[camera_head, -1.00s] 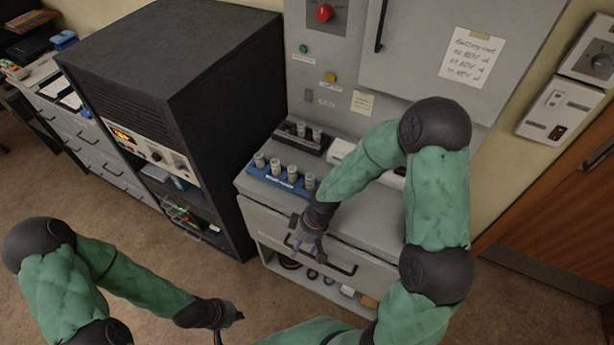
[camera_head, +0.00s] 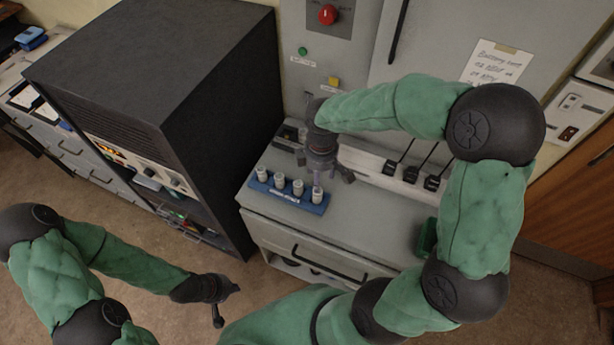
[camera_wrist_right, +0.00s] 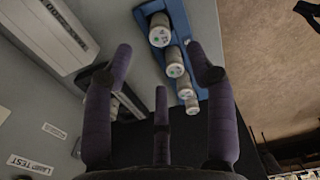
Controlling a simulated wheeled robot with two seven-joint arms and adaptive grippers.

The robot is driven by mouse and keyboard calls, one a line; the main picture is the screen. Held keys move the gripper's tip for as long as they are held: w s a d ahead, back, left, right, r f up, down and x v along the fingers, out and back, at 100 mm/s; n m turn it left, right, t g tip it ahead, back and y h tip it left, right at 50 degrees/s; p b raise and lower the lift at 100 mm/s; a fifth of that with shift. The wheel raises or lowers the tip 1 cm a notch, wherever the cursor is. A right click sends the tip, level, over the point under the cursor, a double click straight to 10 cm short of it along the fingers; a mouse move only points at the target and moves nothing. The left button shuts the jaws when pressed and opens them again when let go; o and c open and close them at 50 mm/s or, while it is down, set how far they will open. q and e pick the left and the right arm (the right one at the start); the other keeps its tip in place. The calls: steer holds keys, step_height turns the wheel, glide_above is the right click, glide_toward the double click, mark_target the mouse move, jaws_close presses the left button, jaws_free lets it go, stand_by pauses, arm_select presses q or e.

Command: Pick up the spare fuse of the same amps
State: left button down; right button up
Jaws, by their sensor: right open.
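A blue rack (camera_head: 288,196) stands on the grey cabinet's ledge with a row of several pale cylindrical fuses (camera_head: 280,181). In the right wrist view the blue rack (camera_wrist_right: 203,38) and its fuses (camera_wrist_right: 173,62) show end-on; their markings are too small to read. My right gripper (camera_head: 325,178) is open and empty, above and just behind the rack's right end. Its spread fingers also show in the wrist view (camera_wrist_right: 160,72). A black holder (camera_head: 288,134) behind the rack is partly hidden by my right gripper. My left gripper (camera_head: 222,303) is low at the left, away from the rack.
A black equipment rack (camera_head: 180,85) stands close on the left. Black levers (camera_head: 410,173) on a white strip and a green bin (camera_head: 427,238) are to the right. A drawer handle (camera_head: 330,262) is below the ledge. The ledge's middle is bare.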

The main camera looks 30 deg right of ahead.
steer(key=shift+w+f, duration=0.1)
steer(key=shift+w, duration=0.15)
glide_above(317, 196)
steer(key=w+d, duration=0.1)
step_height(317, 196, down, 4)
steer(key=shift+f+b, duration=0.15)
steer(key=shift+b, duration=0.3)
steer(key=shift+w+f, duration=0.15)
steer(key=shift+f, duration=0.3)
step_height(317, 196, down, 5)
steer(key=shift+a+f+b, duration=0.1)
steer(key=shift+b, duration=0.4)
jaws_close()
